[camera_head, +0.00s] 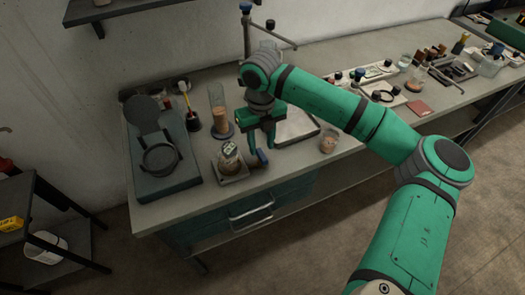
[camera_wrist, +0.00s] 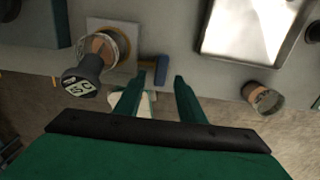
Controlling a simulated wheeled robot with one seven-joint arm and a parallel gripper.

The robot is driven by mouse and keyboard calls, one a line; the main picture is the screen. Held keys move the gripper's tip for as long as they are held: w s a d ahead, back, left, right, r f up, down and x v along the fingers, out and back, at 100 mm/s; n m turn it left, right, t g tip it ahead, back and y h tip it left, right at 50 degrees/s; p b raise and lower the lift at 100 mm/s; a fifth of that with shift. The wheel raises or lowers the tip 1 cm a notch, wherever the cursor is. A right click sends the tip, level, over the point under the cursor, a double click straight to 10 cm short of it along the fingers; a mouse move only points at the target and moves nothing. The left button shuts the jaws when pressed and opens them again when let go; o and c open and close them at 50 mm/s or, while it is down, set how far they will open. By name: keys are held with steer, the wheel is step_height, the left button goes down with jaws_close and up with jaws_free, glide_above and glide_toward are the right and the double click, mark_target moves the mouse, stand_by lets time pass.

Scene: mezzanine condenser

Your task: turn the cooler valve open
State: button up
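A small blue handle (camera_head: 262,157), which looks like the valve's lever, sits at the bench's front edge, right of a glass jar with a dark lid (camera_head: 229,158) on a square plate. In the wrist view the blue handle (camera_wrist: 161,69) lies just beyond my fingertips, with a brown part beside it. My gripper (camera_head: 261,141) points down above and close behind the handle in the head view. Its two fingers (camera_wrist: 159,84) are apart with a gap between them. I cannot tell if either finger touches the handle.
The jar (camera_wrist: 86,73) stands close left of my fingers. A tall glass cylinder (camera_head: 217,108), a small beaker (camera_head: 328,142) and a pale tray (camera_head: 298,127) surround the gripper. A dark hinged device (camera_head: 160,160) fills the left end. The bench front right of the beaker (camera_head: 365,160) is clear.

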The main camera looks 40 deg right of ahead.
mark_target(262, 154)
steer(key=shift+d+f, duration=0.1)
steer(key=shift+f, duration=2.05)
jaws_close()
steer(key=shift+w, duration=0.1)
